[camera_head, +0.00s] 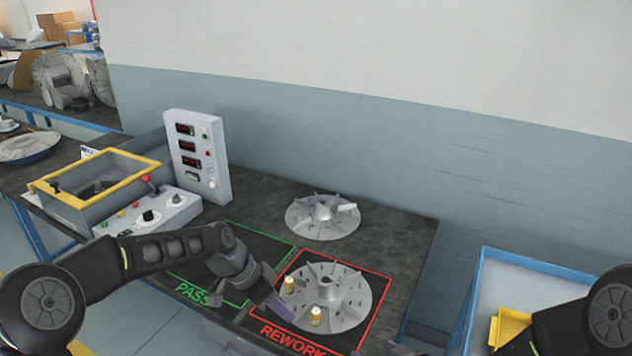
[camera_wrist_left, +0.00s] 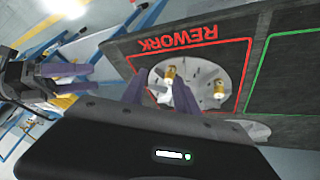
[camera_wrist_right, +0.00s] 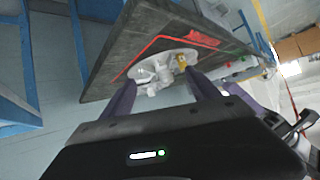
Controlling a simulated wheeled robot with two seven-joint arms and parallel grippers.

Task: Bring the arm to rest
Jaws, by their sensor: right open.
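A grey finned impeller (camera_head: 330,292) lies flat inside the red REWORK outline, with two brass fittings (camera_head: 289,284) on it. It also shows in the left wrist view (camera_wrist_left: 215,72) and the right wrist view (camera_wrist_right: 150,66). My left gripper (camera_head: 278,306) is at the left front side of this impeller. Its purple fingers (camera_wrist_left: 158,92) stand apart with nothing visible between them. My right gripper (camera_wrist_right: 162,92) is open and empty, off the bench's end. In the head view only a bit of its fingers shows at the bottom edge.
A second impeller (camera_head: 322,216) lies behind on the dark bench (camera_head: 393,235). The green PASS outline (camera_head: 245,235) is partly covered by my left arm. A control panel (camera_head: 197,160) and yellow-rimmed box (camera_head: 95,168) stand left. A blue-framed table (camera_head: 520,268) with a yellow bin (camera_head: 510,325) is right.

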